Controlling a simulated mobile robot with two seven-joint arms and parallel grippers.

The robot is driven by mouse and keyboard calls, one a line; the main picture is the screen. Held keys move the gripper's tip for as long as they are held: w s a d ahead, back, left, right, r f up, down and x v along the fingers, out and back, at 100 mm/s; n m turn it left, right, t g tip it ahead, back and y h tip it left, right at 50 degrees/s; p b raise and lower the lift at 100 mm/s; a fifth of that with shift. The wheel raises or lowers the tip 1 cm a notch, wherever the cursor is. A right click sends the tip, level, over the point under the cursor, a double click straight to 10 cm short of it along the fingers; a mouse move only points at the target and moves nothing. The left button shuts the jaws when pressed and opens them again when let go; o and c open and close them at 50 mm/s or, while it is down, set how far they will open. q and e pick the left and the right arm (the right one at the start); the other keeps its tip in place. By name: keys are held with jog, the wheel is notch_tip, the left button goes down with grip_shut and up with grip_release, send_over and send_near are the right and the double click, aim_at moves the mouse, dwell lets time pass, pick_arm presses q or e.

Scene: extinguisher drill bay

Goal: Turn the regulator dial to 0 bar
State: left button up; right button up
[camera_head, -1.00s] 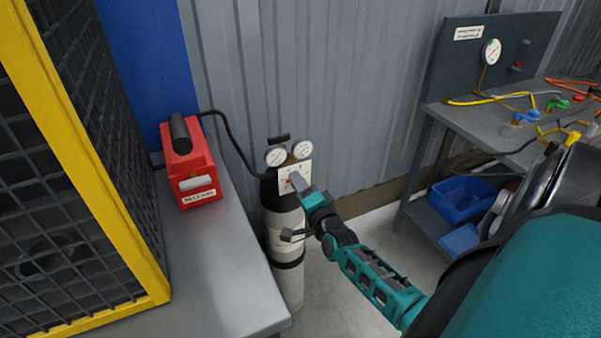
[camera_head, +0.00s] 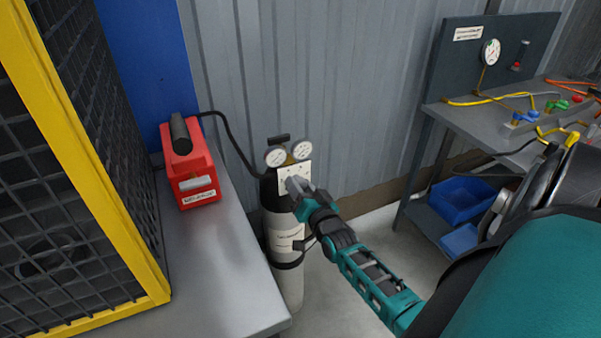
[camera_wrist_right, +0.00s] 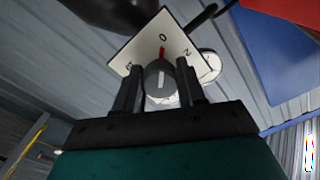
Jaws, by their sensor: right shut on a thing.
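The regulator dial is a grey knob (camera_wrist_right: 158,82) on a white plate (camera_head: 288,172) below two round gauges, at the top of a black and white cylinder (camera_head: 283,222). The plate also shows in the right wrist view (camera_wrist_right: 137,50), with a red mark at the 0 and a 2 to its right; a figure on the left is hard to read. My right gripper (camera_head: 295,185) is shut on the knob, one finger on each side. My left gripper is out of view.
A red case (camera_head: 190,170) stands on a grey bench (camera_head: 215,260) left of the cylinder, with a black hose running from it toward the regulator. A yellow-framed mesh cage (camera_head: 90,150) is at far left. A workbench (camera_head: 470,125) with a blue bin (camera_head: 463,198) below is at right.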

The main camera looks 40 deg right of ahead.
jog(key=shift+a+f, duration=0.2)
dwell(0.3)
jog(key=o, duration=0.8)
jog(key=shift+c, duration=0.2)
jog(key=o, duration=0.3)
jog(key=shift+d+r, duration=0.1)
jog(key=v, duration=1.3)
